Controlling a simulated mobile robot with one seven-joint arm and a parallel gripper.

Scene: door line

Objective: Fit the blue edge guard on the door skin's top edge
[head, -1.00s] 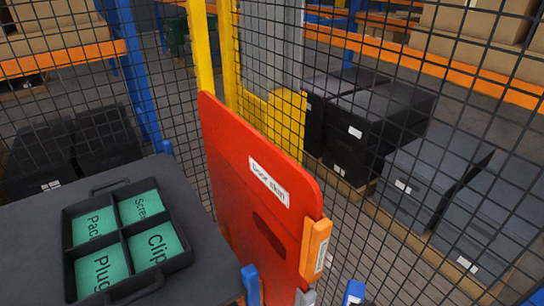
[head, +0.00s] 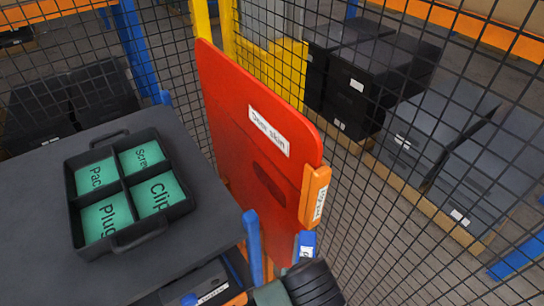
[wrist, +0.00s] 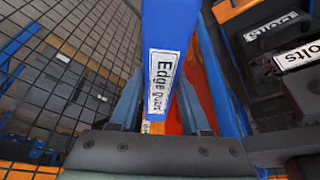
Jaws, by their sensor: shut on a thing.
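The red door skin (head: 235,120) stands upright, with a white label on its face and a dark oval opening. An orange piece (head: 316,195) sits on its right edge. My gripper (wrist: 158,105) is shut on the blue edge guard (wrist: 168,35), which has a white label and reaches up out of the wrist view. In the head view the labelled blue guard (head: 306,240) shows its end, low beside the door skin's right side, below the orange piece. I cannot tell whether it touches the skin. My fingertips are mostly hidden in the head view.
A dark table (head: 35,215) at left holds a black four-part tray (head: 115,240) with green labelled compartments. A blue post (head: 252,245) rises beside the table. Wire mesh fencing runs behind the skin, with dark boxes (head: 365,90) beyond. Labelled bins (wrist: 275,45) show at right in the wrist view.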

